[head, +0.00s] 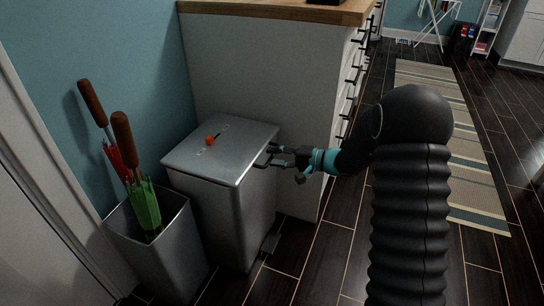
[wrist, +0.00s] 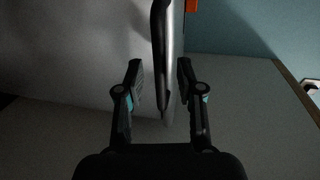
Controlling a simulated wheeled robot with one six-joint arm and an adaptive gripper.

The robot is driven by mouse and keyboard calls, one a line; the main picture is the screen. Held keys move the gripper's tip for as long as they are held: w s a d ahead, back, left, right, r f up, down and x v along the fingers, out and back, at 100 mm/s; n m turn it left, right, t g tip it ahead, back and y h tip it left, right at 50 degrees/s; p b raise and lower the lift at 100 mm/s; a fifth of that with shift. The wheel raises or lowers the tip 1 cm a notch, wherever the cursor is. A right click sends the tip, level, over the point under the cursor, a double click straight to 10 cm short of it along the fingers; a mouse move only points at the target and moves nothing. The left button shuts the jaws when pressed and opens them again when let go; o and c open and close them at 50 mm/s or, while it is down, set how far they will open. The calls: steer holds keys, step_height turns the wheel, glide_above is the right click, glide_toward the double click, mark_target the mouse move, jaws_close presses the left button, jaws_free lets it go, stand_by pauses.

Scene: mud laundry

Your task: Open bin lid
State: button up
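The grey metal bin (head: 235,215) stands against the cabinet end, with its flat lid (head: 240,140) down on top. A small orange thing (head: 210,140) is on the lid, and an orange piece also shows at the top of the wrist view (wrist: 190,6). My gripper (head: 268,156) is at the lid's right edge. In the wrist view my gripper (wrist: 159,85) is open, its fingers on either side of the lid's edge (wrist: 166,50). Gaps show between the edge and both fingers. The lower finger is partly hidden in the head view.
A grey umbrella stand (head: 165,250) with red and green umbrellas (head: 145,208) is close on the bin's left. A white drawer cabinet (head: 290,80) with a wooden top (head: 290,8) rises behind. A dark pedal (head: 270,243) is at the bin's foot. A striped rug (head: 430,90) lies right.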

steer(key=shift+w+a+f, duration=0.15)
steer(key=shift+w+a, duration=0.1)
steer(key=shift+a, duration=0.4)
jaws_close()
